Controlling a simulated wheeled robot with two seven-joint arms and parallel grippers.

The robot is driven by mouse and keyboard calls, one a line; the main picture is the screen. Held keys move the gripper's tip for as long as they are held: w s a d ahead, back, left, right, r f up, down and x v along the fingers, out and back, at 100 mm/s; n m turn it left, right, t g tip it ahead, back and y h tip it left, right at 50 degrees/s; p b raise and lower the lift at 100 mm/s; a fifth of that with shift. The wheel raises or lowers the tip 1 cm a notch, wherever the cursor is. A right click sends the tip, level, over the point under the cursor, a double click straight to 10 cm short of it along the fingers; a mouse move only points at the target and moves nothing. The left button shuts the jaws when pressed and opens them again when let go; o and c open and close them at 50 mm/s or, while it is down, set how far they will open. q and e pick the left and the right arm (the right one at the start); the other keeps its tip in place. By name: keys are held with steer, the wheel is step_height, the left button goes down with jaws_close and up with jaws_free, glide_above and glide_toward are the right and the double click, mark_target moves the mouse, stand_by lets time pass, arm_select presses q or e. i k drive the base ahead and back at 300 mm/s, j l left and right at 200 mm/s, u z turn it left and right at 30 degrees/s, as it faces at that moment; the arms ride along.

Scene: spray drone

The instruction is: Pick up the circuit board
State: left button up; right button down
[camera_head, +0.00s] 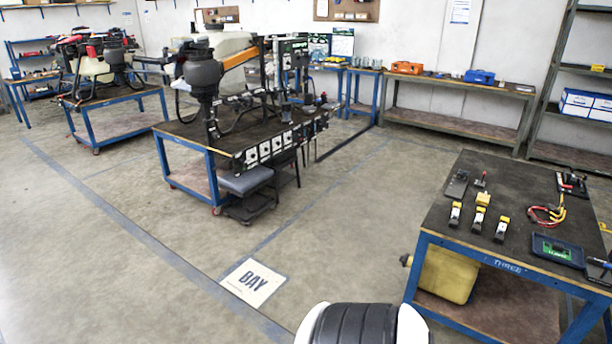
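A small green circuit board (555,249) shows in the head view at the right. It lies in or on a dark blue tray (573,261) near the front right corner of the blue-framed table (436,222) marked THREE. Fine detail on the board is too small to tell. Neither of my grippers is in view.
On the same table are several yellow-and-white parts (478,215), a dark flat device (457,184) and red-and-yellow cables (546,214). A yellow tank (445,273) sits on its lower shelf. The floor left of it is open, with a BAY sign (253,282).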

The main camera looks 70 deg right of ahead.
mark_target(557, 250)
steer(key=z, duration=4.25)
steer(key=i+j+z, duration=0.5)
steer(key=j+z, duration=0.3)
